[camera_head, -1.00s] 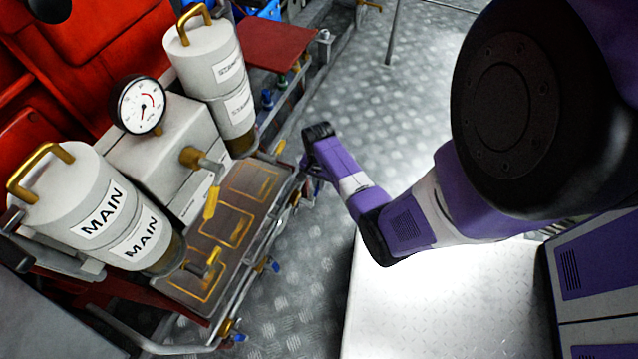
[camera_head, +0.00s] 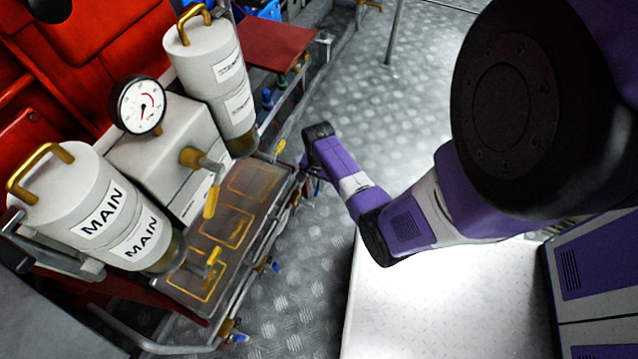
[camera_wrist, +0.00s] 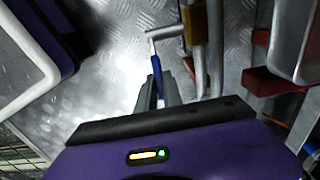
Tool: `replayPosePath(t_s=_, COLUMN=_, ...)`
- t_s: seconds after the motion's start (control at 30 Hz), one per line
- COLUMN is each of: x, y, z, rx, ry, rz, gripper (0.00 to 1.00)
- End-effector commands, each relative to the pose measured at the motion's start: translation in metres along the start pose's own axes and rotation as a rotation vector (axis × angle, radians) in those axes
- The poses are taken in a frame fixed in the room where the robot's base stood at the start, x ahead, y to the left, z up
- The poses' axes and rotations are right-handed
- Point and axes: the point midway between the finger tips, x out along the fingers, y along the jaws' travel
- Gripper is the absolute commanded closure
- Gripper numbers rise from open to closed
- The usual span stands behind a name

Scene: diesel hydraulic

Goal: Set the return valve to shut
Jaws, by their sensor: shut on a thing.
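In the wrist view my gripper (camera_wrist: 158,84) is shut on a blue lever handle (camera_wrist: 154,66). No label shows there, so I cannot tell from the picture whether this is the return valve. In the head view my forearm (camera_head: 340,165) reaches to the right edge of the hydraulic bench (camera_head: 228,300), and my fingers are hidden. Other blue handles (camera_head: 274,267) and a yellow handle (camera_head: 281,147) sit along that edge.
On the bench stand a cylinder marked MAIN (camera_head: 95,205), a second white cylinder (camera_head: 208,75), a gauge (camera_head: 138,105) and a yellow lever (camera_head: 211,200). A red plate (camera_head: 280,45) lies behind. The metal floor (camera_head: 300,285) right of the bench is clear.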

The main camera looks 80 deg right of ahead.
Motion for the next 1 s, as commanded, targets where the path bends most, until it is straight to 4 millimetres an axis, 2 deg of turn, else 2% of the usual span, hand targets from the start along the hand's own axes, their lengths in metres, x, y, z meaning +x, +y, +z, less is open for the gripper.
replayPosePath(t_s=0.37, x=-0.007, y=-0.001, z=0.004, rx=-0.002, ry=0.053, rz=-0.001, gripper=1.0)
replayPosePath(t_s=1.0, x=-0.021, y=-0.001, z=0.027, rx=-0.005, ry=0.448, rz=-0.003, gripper=1.0)
